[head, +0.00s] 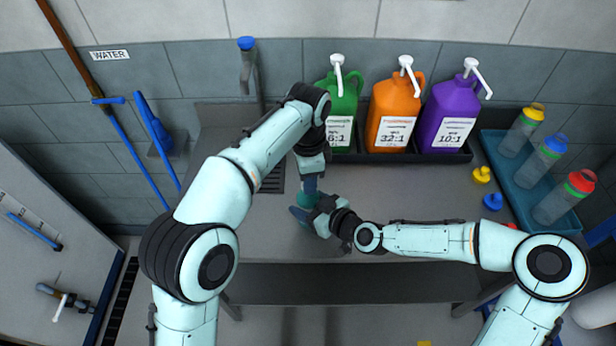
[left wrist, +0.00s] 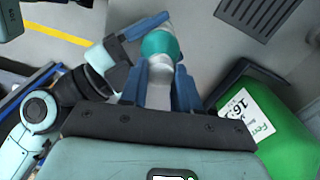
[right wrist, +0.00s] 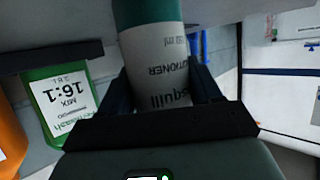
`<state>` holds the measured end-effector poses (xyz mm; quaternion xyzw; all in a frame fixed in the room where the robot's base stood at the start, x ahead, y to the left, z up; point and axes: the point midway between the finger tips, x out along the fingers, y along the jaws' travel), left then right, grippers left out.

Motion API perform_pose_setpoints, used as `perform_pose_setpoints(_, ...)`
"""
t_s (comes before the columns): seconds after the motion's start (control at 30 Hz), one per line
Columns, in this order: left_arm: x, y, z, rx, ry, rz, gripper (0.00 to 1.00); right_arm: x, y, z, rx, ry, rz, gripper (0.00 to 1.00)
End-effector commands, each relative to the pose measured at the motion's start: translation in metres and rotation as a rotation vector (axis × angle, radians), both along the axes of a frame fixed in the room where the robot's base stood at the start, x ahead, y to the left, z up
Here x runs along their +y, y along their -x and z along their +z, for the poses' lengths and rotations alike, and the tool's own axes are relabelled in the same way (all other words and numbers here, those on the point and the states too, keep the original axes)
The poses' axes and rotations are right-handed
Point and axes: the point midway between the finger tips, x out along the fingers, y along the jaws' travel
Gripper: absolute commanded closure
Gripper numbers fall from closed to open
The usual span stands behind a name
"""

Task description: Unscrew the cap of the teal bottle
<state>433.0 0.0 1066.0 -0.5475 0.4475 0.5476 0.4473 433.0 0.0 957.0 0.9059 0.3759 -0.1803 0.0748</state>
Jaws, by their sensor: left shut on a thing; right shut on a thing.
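The teal bottle (head: 307,196) is mostly hidden by my grippers in the head view, above the grey counter. In the right wrist view the bottle (right wrist: 155,62) shows a white printed label and a teal upper part. My right gripper (head: 309,211) is shut around its labelled body from the side. My left gripper (head: 311,184) comes from above, its blue fingers on either side of the pale cap (left wrist: 160,70) and shut on it. The teal shoulder (left wrist: 160,45) shows just beyond the cap in the left wrist view. I cannot tell how far the cap is turned.
Green (head: 342,100), orange (head: 393,108) and purple (head: 450,110) pump jugs stand in a dark tray at the back. A blue tray (head: 520,190) at the right holds clear bottles with coloured caps. Loose yellow (head: 482,175) and blue (head: 492,202) caps lie beside it. The counter's right-centre is clear.

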Motion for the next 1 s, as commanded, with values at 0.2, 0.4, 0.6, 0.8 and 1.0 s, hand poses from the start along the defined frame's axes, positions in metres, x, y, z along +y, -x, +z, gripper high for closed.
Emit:
perform_pose_setpoints(0.2,-0.0004,0.0001,0.0005,-0.001,0.000,0.510,1.00,0.0000,-0.0003,0.0005,-0.001,0.000,-0.001,1.00)
perform_pose_setpoints(0.4,-0.0005,0.0001,0.0007,-0.001,0.000,0.988,1.00,0.0001,-0.0002,0.0005,-0.001,-0.001,0.000,1.00)
perform_pose_setpoints(0.6,-0.0008,0.0000,0.0009,-0.001,-0.001,1.470,1.00,0.0001,-0.0002,0.0006,-0.001,0.000,0.000,1.00)
perform_pose_setpoints(0.8,-0.0007,0.0000,0.0012,-0.001,-0.001,1.954,1.00,0.0002,-0.0002,0.0006,-0.001,0.000,0.000,1.00)
perform_pose_setpoints(1.0,-0.0006,-0.0002,0.0018,-0.002,0.001,2.441,1.00,0.0002,-0.0002,0.0006,-0.001,0.000,0.000,1.00)
